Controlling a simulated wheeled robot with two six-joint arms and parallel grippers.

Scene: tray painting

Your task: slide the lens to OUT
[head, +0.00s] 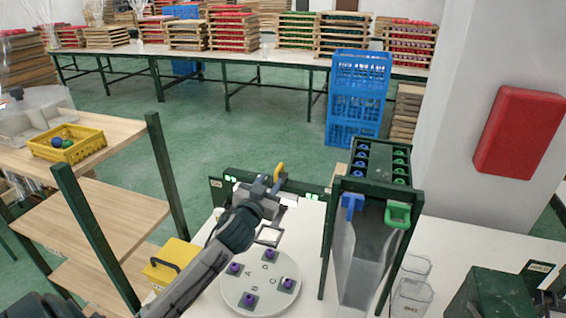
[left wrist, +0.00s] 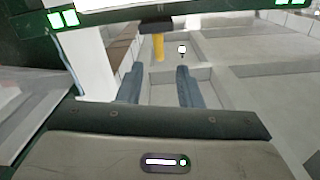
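A dark green rail (head: 302,187) with lit green labels (head: 230,178) at its left and right parts stands at the back of the white table; the label words are too small to read. A yellow handle (head: 279,170) stands at the rail; in the left wrist view it is a yellow peg (left wrist: 158,47) under a dark block (left wrist: 156,26). I cannot tell the lens itself for certain. My left gripper (head: 269,184) is close to the handle. Its two fingers (left wrist: 160,78) are apart, with the peg seen beyond the gap, not clearly between them. My right gripper is not in view.
A round white plate (head: 260,291) with several purple-knobbed pads lies below my left arm. A dark green rack (head: 328,235) with blue and green clips stands right of the rail. A yellow box (head: 172,262) is left of my arm. Clear containers (head: 412,298) stand at right.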

